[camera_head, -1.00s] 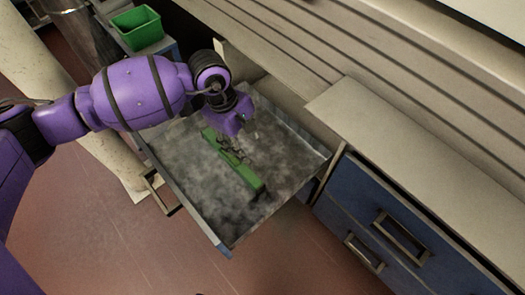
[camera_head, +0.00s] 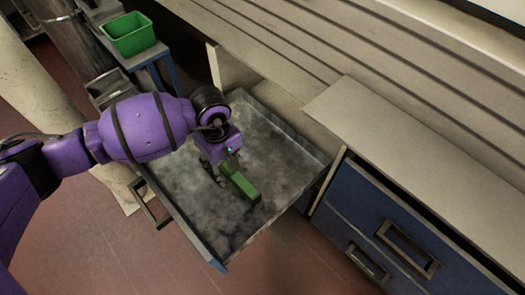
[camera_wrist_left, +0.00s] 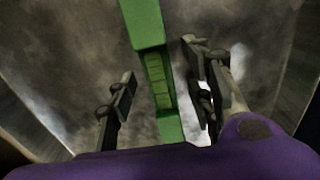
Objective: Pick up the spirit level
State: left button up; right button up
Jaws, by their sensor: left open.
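The green spirit level (camera_head: 242,187) lies on the floor of the open drawer (camera_head: 285,165). Its near end shows in the head view; the rest is hidden behind my left gripper (camera_head: 223,177). In the left wrist view the level (camera_wrist_left: 143,22) runs lengthwise between the two open dark fingers of my left gripper (camera_wrist_left: 158,88). There is a gap on each side, wider on the left, and the right finger is closer to it. A recessed window shows in the level's middle. My right gripper is in neither view.
The drawer's walls surround the level, with bare floor on both sides of it. A pale worktop (camera_head: 420,150) and a closed blue drawer unit (camera_head: 390,225) stand at the right. A green bin (camera_head: 131,36) sits on a small stand at the upper left.

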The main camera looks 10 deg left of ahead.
pick_arm(q)
grip_shut()
jog(key=shift+r, duration=0.1)
jog(key=shift+r, duration=0.1)
